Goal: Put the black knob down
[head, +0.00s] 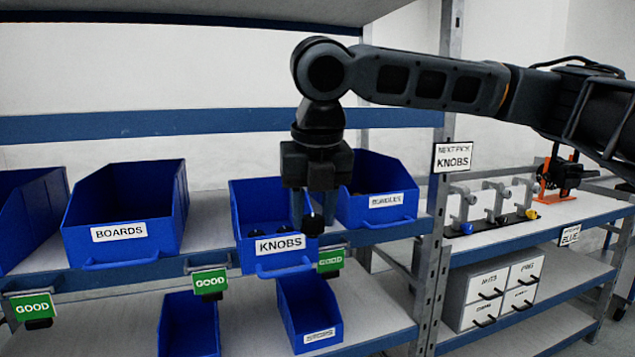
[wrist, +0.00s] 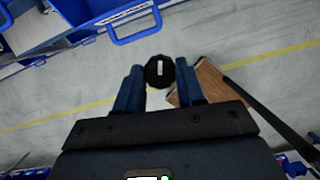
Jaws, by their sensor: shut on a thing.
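The black knob (wrist: 159,71) is between the fingertips of my gripper (wrist: 159,86) in the wrist view. It is round with a pale mark on its face. In the head view my gripper (head: 308,212) points down in front of the blue KNOBS bin (head: 282,262), with the black knob (head: 313,224) at its fingertips. The knob appears to be at the bin's front, by its label; exact depth is hard to tell. Dark items lie inside the bin, partly hidden by my gripper.
A BOARDS bin (head: 124,250) stands left, and another blue bin (head: 384,208) right. Smaller blue bins (head: 312,318) sit on the lower shelf. A NEXT PICK KNOBS sign (head: 453,157) hangs on the post. In the wrist view, floor and a brown wooden thing (wrist: 205,85) show below.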

